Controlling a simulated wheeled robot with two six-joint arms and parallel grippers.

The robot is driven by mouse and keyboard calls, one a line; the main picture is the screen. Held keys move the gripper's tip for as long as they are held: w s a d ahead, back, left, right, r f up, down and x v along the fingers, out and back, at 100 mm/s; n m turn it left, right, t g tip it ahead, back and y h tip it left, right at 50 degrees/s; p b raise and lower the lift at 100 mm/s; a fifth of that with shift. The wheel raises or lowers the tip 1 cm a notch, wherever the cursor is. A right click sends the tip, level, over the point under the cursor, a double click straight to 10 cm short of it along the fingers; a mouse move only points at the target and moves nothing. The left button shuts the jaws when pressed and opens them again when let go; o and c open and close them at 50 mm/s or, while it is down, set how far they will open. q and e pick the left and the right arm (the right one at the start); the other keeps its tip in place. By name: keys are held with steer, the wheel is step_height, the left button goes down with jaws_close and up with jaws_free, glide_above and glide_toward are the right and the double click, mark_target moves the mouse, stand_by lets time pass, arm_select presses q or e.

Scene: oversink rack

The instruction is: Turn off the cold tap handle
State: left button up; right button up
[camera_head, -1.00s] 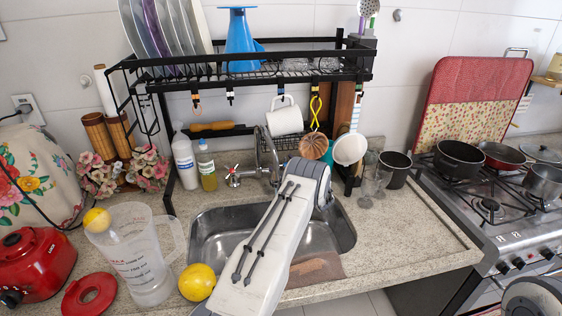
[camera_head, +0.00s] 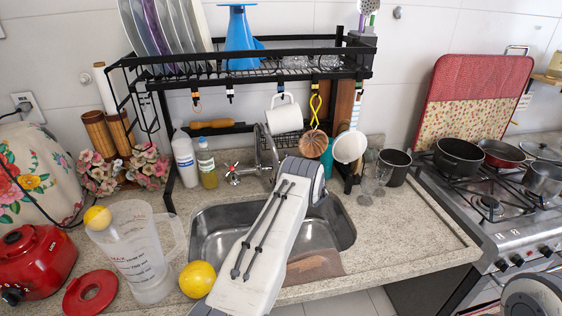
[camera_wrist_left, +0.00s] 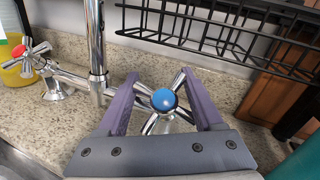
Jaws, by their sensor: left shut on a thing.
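The cold tap handle (camera_wrist_left: 163,100) is a chrome cross with a blue cap in the left wrist view. My left gripper (camera_wrist_left: 161,80) has its two purple fingers on either side of the cross, shut on it. The chrome faucet spout (camera_wrist_left: 97,45) rises to the left of the handle. The red-capped hot handle (camera_wrist_left: 20,52) is farther left; it also shows in the head view (camera_head: 233,175). In the head view my left arm hides the cold handle and my left gripper. My right gripper is not in view.
A black rack (camera_head: 250,75) stands over the sink (camera_head: 335,235), with a white mug (camera_head: 284,118) and utensils hanging from it. Bottles (camera_head: 207,165) stand left of the faucet. A pitcher (camera_head: 140,255) and a yellow fruit (camera_head: 197,280) are at the front left. The stove is at right.

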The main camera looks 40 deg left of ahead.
arm_select(q)
steer(key=shift+w+f+m+t+h+b, duration=0.1)
steer(key=shift+m+t+h+b, duration=0.15)
steer(key=shift+m+t, duration=0.6)
steer(key=shift+w+f+m+t+h+b, duration=0.15)
steer(key=shift+m+t+h, duration=0.2)
steer(key=shift+m+t, duration=0.45)
steer(key=shift+s, duration=0.1)
steer(key=o, duration=1.4)
steer(key=shift+r, duration=0.1)
steer(key=shift+d, duration=0.15)
steer(key=v, duration=0.3)
steer(key=b+v, duration=0.1)
steer(key=v, duration=0.3)
steer(key=b+v, duration=0.1)
steer(key=v, duration=0.2)
steer(key=shift+s+d+r, duration=0.1)
steer(key=shift+d, duration=0.05)
